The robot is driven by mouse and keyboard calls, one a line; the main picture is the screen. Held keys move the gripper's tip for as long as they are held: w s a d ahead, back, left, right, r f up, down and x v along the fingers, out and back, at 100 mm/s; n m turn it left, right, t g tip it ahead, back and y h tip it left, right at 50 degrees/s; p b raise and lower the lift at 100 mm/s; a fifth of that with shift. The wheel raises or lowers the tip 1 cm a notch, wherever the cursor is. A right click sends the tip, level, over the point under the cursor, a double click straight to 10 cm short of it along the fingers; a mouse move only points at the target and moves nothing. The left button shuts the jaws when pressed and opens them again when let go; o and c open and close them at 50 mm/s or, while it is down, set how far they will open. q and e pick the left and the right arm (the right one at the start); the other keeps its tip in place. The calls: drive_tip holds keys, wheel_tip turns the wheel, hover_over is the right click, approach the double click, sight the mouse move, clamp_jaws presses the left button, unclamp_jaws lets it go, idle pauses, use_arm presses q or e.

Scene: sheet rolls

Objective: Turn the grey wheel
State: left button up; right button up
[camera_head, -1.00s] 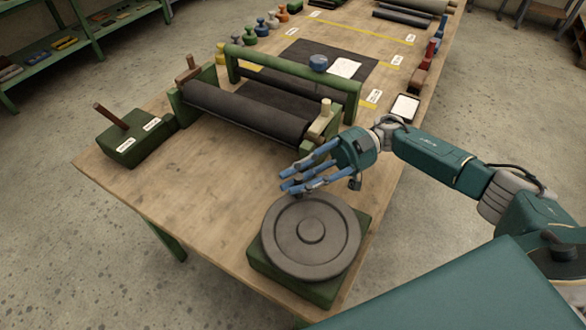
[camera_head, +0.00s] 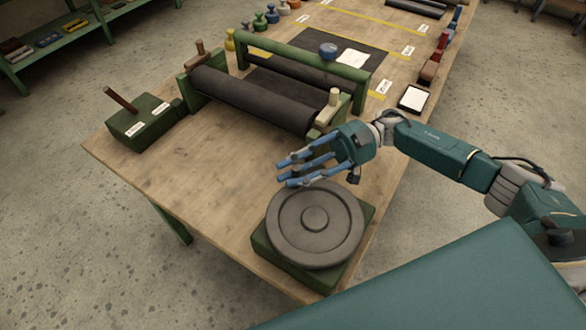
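The grey wheel (camera_head: 314,240) lies flat on a green base (camera_head: 271,250) at the near corner of the wooden table. It is a round disc with a raised hub in the middle. My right gripper (camera_head: 290,171) has blue fingers and hangs at the far edge of the wheel, its fingers pointing left. The fingers look spread with nothing between them. I cannot tell whether they touch the wheel's rim. My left gripper is not in view.
A roller press with a dark roller (camera_head: 252,98) and a green frame stands behind my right gripper. A green box (camera_head: 139,124) with an upright brown lever sits at the table's left edge. The tabletop (camera_head: 205,185) left of the wheel is clear.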

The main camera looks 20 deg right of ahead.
drive_tip(key=shift+o, duration=0.5)
drive_tip(key=shift+w+d, duration=0.1)
drive_tip(key=shift+d, duration=0.2)
drive_tip(key=w+d, duration=0.1)
drive_tip(key=d, duration=1)
drive_tip(key=shift+w+d, duration=0.15)
drive_tip(key=shift+w, duration=0.2)
